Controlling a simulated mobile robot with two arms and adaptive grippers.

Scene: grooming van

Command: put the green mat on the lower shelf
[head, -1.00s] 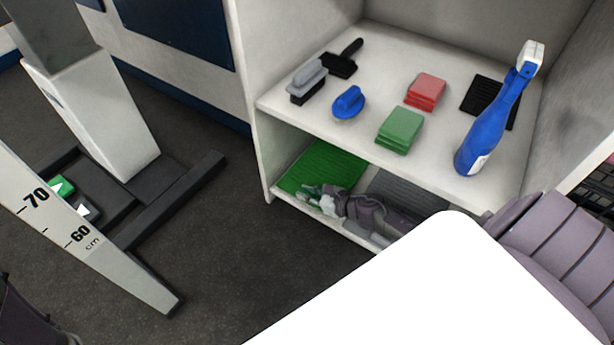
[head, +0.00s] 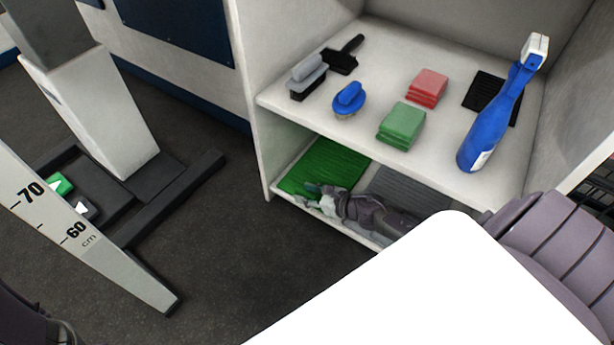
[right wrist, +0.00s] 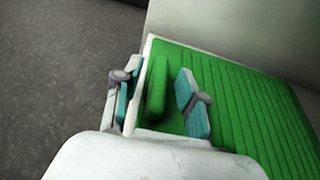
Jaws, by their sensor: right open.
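The green mat (head: 325,166) is ribbed and lies flat on the left part of the lower shelf (head: 281,184). It also fills much of the right wrist view (right wrist: 245,105). My right gripper (head: 320,194) is at the mat's front edge, by the shelf's front lip. In the right wrist view its two teal-padded fingers (right wrist: 158,100) stand apart, one on each side of a raised green strip (right wrist: 157,88) at the mat's edge. I cannot tell whether either finger touches it. My left gripper is not in view.
Beside the mat lies a grey ribbed mat (head: 412,190). The upper shelf above holds brushes (head: 307,76), a blue scrubber (head: 349,100), red cloths (head: 428,87), green cloths (head: 402,124), a black mat (head: 492,98) and a blue spray bottle (head: 490,120). The shelf's left side panel stands close.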

